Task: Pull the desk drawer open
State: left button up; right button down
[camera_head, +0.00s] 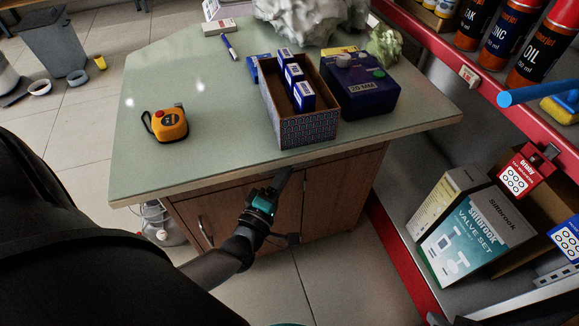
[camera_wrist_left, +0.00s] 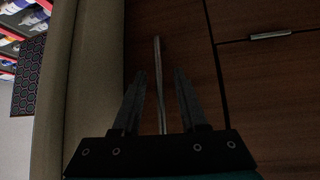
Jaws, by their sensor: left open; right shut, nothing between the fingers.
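The wooden desk (camera_head: 215,155) has a brown front with doors and a drawer. In the left wrist view, the drawer front (camera_wrist_left: 182,30) carries a long metal bar handle (camera_wrist_left: 157,55). The drawer looks flush with the desk front. My left gripper (camera_wrist_left: 158,78) is open, its two dark fingers on either side of the handle in the picture; I cannot tell how deep they reach.
A tape measure (camera_head: 166,124), an open patterned box (camera_head: 308,130) with blue packets and a dark blue case (camera_head: 362,92) stand on the desk. A door handle (camera_wrist_left: 270,35) is beside the drawer. A red-edged shelf with boxes (camera_head: 478,235) stands to the right.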

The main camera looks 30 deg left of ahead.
pick_arm(q)
jog(key=shift+w, duration=0.3)
grip_shut()
dwell(1.4)
